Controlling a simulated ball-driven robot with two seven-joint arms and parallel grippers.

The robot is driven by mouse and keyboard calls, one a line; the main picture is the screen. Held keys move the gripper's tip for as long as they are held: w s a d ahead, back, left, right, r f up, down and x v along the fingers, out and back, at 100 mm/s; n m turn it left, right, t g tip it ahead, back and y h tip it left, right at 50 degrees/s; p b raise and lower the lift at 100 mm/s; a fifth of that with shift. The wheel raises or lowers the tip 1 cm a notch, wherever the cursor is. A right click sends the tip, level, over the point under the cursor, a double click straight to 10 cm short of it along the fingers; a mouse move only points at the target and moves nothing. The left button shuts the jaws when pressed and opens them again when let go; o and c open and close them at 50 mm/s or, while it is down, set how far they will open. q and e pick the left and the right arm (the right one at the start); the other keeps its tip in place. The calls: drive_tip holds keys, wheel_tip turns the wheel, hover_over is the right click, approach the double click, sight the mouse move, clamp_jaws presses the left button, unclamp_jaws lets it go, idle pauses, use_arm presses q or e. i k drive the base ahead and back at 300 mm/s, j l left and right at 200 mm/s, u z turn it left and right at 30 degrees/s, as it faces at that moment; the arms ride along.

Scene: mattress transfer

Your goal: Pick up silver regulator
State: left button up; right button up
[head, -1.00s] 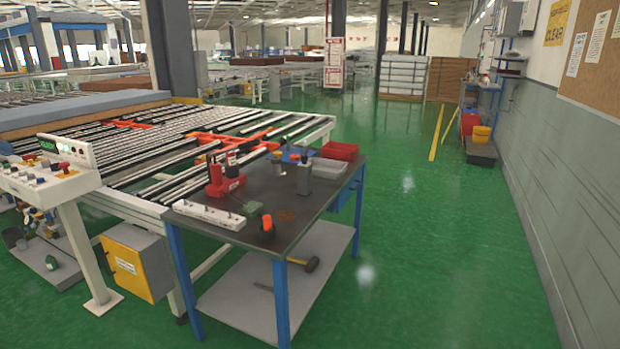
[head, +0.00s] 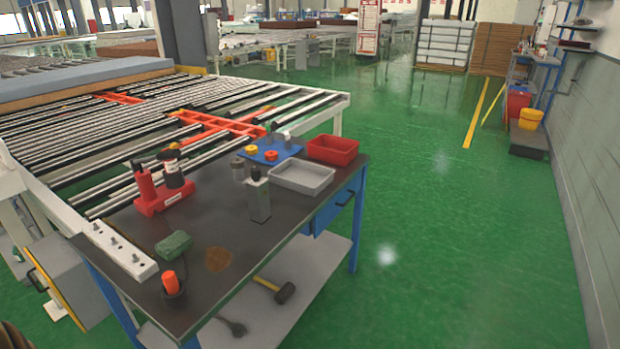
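A workbench (head: 225,225) with a dark top and blue legs stands in front of me. I cannot tell for sure which of these is the silver regulator. Neither of my grippers is in view.
The bench also holds a red device (head: 163,196), a grey tray (head: 302,178), a red bin (head: 333,150), a green sponge (head: 174,244), an orange-topped item (head: 172,284) and a white strip (head: 120,250). A roller conveyor (head: 120,130) adjoins its left. Green floor (head: 450,230) on the right is clear.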

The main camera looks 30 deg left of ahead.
sight(258, 194)
drive_tip(key=i+l+u, duration=0.1)
drive_tip(key=i+u, duration=0.15)
drive_tip(key=i, duration=0.3)
drive_tip(key=i+l+u, duration=0.25)
drive_tip(key=i, duration=0.35)
drive_tip(key=i+u, duration=0.2)
drive_tip(key=u, duration=0.2)
drive_tip(key=i+l+u, duration=0.1)
drive_tip(key=u, duration=0.35)
drive_tip(key=i+l+u, duration=0.2)
drive_tip(key=u, duration=0.2)
drive_tip(key=i+l+u, duration=0.25)
drive_tip(key=u, duration=0.15)
drive_tip(key=i+l+u, duration=0.1)
drive_tip(key=l+u, duration=0.15)
drive_tip(key=u, duration=0.2)
drive_tip(key=i+l+u, duration=0.1)
drive_tip(key=l+u, duration=0.3)
drive_tip(key=k+j, duration=0.1)
drive_tip(key=i, duration=0.15)
